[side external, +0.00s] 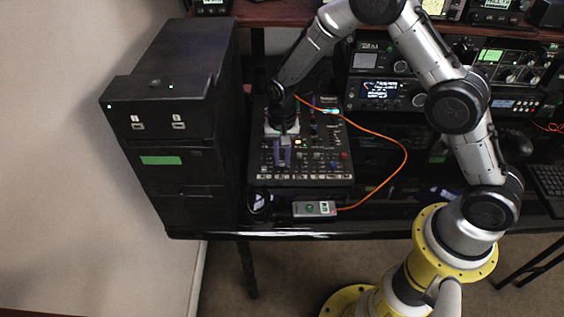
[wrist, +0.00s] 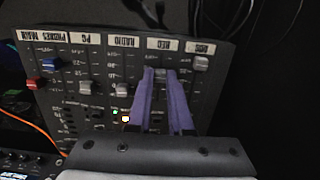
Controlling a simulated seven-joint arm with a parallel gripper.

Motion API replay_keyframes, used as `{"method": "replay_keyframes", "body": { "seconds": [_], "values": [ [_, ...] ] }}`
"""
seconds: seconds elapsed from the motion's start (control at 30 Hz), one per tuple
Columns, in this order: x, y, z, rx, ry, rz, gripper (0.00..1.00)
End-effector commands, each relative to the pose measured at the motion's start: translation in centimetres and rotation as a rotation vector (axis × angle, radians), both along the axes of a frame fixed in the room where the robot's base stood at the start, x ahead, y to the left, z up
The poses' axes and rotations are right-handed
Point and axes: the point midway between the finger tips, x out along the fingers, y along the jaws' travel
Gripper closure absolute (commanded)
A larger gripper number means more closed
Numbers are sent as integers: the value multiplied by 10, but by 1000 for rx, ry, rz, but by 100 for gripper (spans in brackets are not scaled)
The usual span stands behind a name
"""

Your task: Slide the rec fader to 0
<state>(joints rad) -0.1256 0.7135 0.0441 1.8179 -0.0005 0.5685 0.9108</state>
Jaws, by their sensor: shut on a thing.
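The mixer panel (side external: 318,180) lies on the desk, covered with knobs and faders. In the wrist view its label strip (wrist: 120,41) runs along the top, and the REC label (wrist: 166,45) sits just above my gripper (wrist: 160,76). My gripper's purple fingers are closed around the rec fader's cap (wrist: 160,71), which is mostly hidden between the fingertips, near the labelled end of its slot. In the side view my gripper (side external: 283,163) reaches down onto the left part of the panel; the cap cannot be made out there.
Neighbouring fader caps include a pale one (wrist: 202,63) to the right and another (wrist: 120,88) to the left. A black cabinet (side external: 180,110) stands left of the mixer. An orange cable (side external: 404,150) loops to a small grey box (side external: 313,209) in front.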

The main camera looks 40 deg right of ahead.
Motion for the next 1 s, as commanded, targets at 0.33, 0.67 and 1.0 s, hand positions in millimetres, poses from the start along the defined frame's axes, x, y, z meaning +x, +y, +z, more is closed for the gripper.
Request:
{"method": "replay_keyframes", "body": {
  "seconds": [0.33,0.67,1.0],
  "values": [
    [18,-18,3,0,-3,0,100],
    [18,-18,3,0,-3,0,51],
    [18,-17,6,1,-4,-1,51]
  ]
}}
